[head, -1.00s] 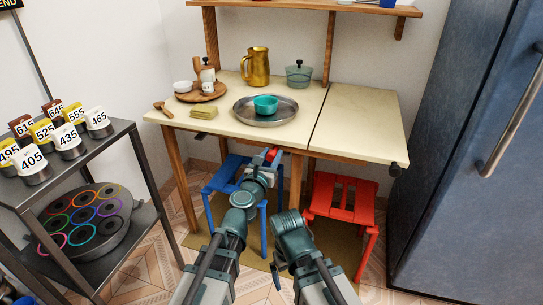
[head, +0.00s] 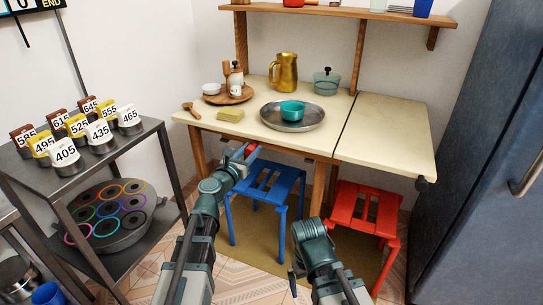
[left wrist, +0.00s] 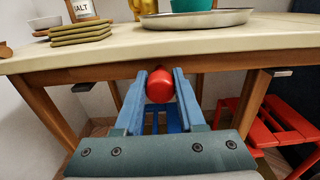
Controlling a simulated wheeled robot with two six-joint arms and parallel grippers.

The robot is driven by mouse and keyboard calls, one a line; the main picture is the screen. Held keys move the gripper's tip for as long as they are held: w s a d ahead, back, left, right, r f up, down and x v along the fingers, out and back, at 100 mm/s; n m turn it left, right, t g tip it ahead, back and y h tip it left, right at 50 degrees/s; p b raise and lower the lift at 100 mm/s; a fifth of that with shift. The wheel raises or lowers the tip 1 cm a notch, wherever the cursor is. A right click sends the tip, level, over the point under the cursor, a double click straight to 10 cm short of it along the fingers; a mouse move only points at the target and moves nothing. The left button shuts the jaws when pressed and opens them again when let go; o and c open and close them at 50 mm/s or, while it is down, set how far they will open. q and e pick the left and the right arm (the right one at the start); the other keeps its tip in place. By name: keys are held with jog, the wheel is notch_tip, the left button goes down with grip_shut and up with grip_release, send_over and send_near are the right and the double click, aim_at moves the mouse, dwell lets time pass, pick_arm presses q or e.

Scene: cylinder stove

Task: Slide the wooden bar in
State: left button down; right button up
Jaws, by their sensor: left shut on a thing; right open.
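My left gripper (head: 241,157) is at the table's front edge in the head view, shut on a red knob (head: 252,149). In the left wrist view the rounded red knob (left wrist: 187,84) shows between the two blue fingers, just below the tabletop edge. I cannot see a wooden bar behind the knob; the fingers and the tabletop hide that spot. The cream-topped wooden table (head: 205,129) has a right-hand leaf (head: 385,135), level with the main top. My right gripper (head: 295,277) is open and empty, low in front of the table and apart from it.
A blue stool (head: 268,186) and a red stool (head: 365,208) stand under the table. A metal tray (head: 300,124) with a teal bowl (head: 292,109) is on top. A dark rack (head: 150,140) stands left, a blue fridge (head: 480,150) right.

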pick_arm(q)
jog(key=a, duration=0.1)
jog(key=w+a, duration=0.1)
jog(key=a, duration=0.3)
jog(key=shift+w, duration=0.3)
jog(key=c, duration=0.6)
grip_release()
jog(key=shift+a, duration=0.1)
jog(key=shift+s, duration=0.1)
